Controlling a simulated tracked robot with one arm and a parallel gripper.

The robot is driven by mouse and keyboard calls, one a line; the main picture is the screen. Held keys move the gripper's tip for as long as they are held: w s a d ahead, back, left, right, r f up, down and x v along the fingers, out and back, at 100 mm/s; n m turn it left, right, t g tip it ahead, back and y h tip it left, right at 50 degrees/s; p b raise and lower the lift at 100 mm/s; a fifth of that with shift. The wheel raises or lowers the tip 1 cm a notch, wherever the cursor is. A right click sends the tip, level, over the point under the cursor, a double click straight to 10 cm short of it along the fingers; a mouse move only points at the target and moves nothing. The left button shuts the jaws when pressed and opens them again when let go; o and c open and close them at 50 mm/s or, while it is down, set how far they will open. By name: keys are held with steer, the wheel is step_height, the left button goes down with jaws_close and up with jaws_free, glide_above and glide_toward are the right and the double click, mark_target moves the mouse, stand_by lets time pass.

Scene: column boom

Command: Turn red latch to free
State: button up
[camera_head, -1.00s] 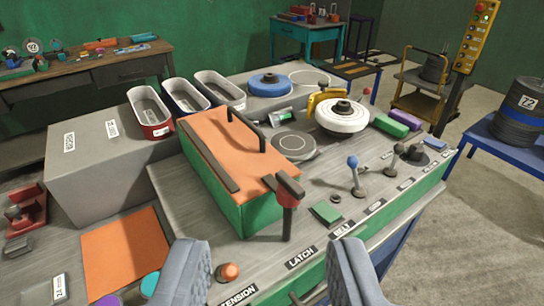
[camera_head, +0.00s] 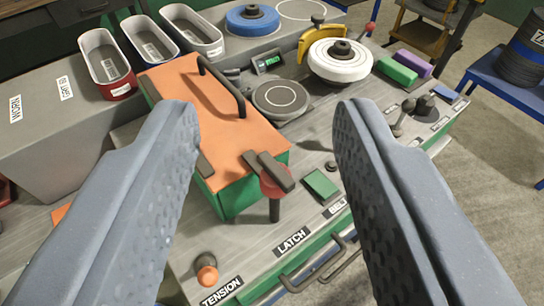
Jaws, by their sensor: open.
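The red latch (camera_head: 274,182) stands on a short dark post at the front right corner of the orange-topped green box, above the "LATCH" label (camera_head: 292,241). A dark bar (camera_head: 276,171) lies across its top, its far end at the box's top edge. The orange lid (camera_head: 190,100) carries a black handle. My gripper (camera_head: 255,115) is open and empty. Its two grey padded fingers stand wide apart, left and right of the latch in the picture, nearer the camera. Neither finger visibly touches the latch.
An orange knob (camera_head: 206,270) by "TENSION" and a green pad (camera_head: 321,184) flank the latch. A front rail (camera_head: 320,270) runs below the labels. A white wheel (camera_head: 340,60), a grey disc (camera_head: 280,98) and three bins, including a red-based one (camera_head: 106,62), stand farther back.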

steer(key=shift+o, duration=1.1)
steer(key=shift+w, duration=0.15)
steer(key=n+g+p, duration=1.4)
steer(key=g+p, duration=0.2)
steer(key=p, duration=1.8)
glide_above(276, 166)
step_height(276, 166, down, 7)
step_height(276, 166, down, 12)
steer(key=p, duration=0.3)
steer(key=shift+f, duration=0.1)
